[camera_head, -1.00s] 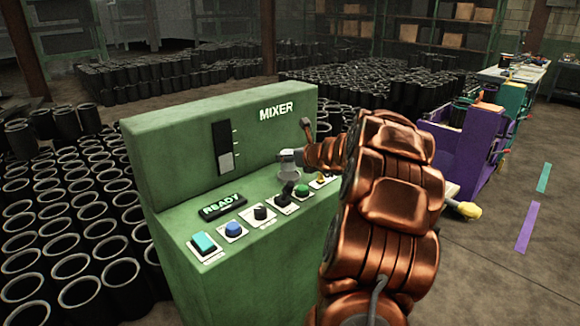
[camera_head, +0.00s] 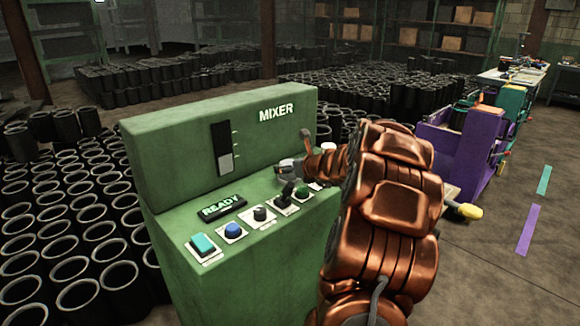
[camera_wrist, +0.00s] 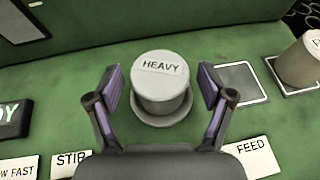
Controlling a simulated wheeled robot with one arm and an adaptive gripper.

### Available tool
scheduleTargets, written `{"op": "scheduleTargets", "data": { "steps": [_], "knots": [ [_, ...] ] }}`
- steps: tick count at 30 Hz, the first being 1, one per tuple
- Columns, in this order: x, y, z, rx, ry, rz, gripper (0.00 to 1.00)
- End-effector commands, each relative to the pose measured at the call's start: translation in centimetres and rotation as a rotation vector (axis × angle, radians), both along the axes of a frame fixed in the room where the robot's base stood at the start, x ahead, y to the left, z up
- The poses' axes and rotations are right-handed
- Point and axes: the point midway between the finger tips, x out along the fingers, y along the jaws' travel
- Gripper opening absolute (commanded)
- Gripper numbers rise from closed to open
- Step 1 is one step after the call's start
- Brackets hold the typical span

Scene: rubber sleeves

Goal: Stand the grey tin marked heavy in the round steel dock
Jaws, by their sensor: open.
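The grey tin marked HEAVY (camera_wrist: 161,88) stands upright in the wrist view, its label facing up. The round steel dock (camera_wrist: 168,122) shows as a grey rim around the tin's foot, and the tin appears to stand within it. My gripper (camera_wrist: 160,78) is open, with one finger on each side of the tin and a visible gap at both sides. In the head view my gripper (camera_head: 292,172) is low over the green mixer panel, and it and my arm hide most of the tin and dock.
The green mixer console (camera_head: 180,150) carries a READY display (camera_head: 221,207), a teal button (camera_head: 203,243), a blue button (camera_head: 233,230) and a black lever (camera_head: 287,190). Right of the dock are a bare square plate (camera_wrist: 238,84) and another pale tin (camera_wrist: 300,62).

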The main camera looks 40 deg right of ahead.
Motion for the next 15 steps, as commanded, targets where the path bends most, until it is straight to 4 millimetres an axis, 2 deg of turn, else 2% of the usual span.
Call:
{"op": "scheduleTargets", "data": {
  "steps": [11,15],
  "knots": [
    [-0.1,-0.1,0.6,0.000,-0.001,-0.001,0.81],
    [-1.6,0.3,1.1,0.000,-0.001,-0.001,0.81]
  ]
}}
